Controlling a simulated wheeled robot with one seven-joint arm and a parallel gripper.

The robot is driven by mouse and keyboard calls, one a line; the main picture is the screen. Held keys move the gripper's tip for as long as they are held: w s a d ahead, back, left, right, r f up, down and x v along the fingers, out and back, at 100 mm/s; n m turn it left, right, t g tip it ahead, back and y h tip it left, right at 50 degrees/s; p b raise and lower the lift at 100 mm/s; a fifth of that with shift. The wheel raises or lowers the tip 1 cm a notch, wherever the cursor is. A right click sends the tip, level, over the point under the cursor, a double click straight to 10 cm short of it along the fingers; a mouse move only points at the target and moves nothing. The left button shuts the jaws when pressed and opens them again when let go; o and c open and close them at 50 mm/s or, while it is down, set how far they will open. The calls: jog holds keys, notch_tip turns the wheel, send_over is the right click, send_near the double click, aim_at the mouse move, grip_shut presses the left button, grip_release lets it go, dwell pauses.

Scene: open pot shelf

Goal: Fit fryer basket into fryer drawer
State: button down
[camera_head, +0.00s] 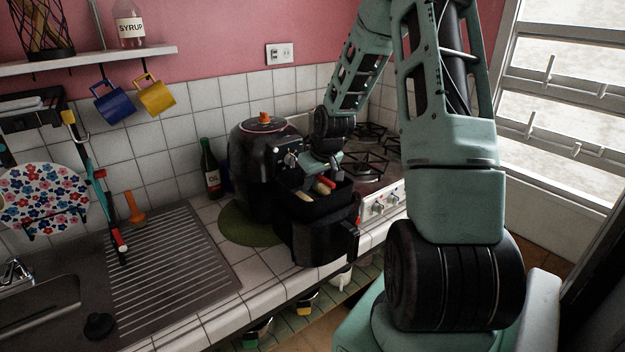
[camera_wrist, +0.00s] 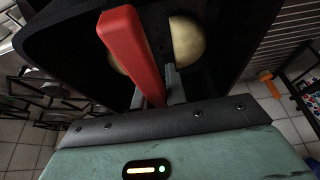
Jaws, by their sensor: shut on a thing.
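The black fryer drawer (camera_head: 308,240) stands out from the front of the black air fryer (camera_head: 255,165) at the counter edge. The dark fryer basket (camera_head: 340,197) is at the drawer's top opening; I cannot tell whether it is seated or a little above. Its red handle (camera_wrist: 128,45) also shows in the head view (camera_head: 325,184). Pale round pieces of food (camera_wrist: 186,40) lie in the basket. My gripper (camera_wrist: 155,90) points down over the basket and is shut on the red handle. The drawer's inside is mostly hidden by the basket.
A stove (camera_head: 375,165) with black grates is right of the fryer. A dark bottle (camera_head: 210,168) stands behind left, and a green round mat (camera_head: 240,228) lies under the fryer. A ribbed drainboard (camera_head: 165,265) is at left.

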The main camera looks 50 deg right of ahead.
jog(key=shift+f+b, duration=3.6)
jog(key=shift+f, duration=1.7)
jog(key=shift+r, duration=0.1)
jog(key=c, duration=1)
grip_release()
jog(key=shift+c, duration=0.2)
jog(key=shift+p+v, duration=3.65)
jog(key=shift+v, duration=0.3)
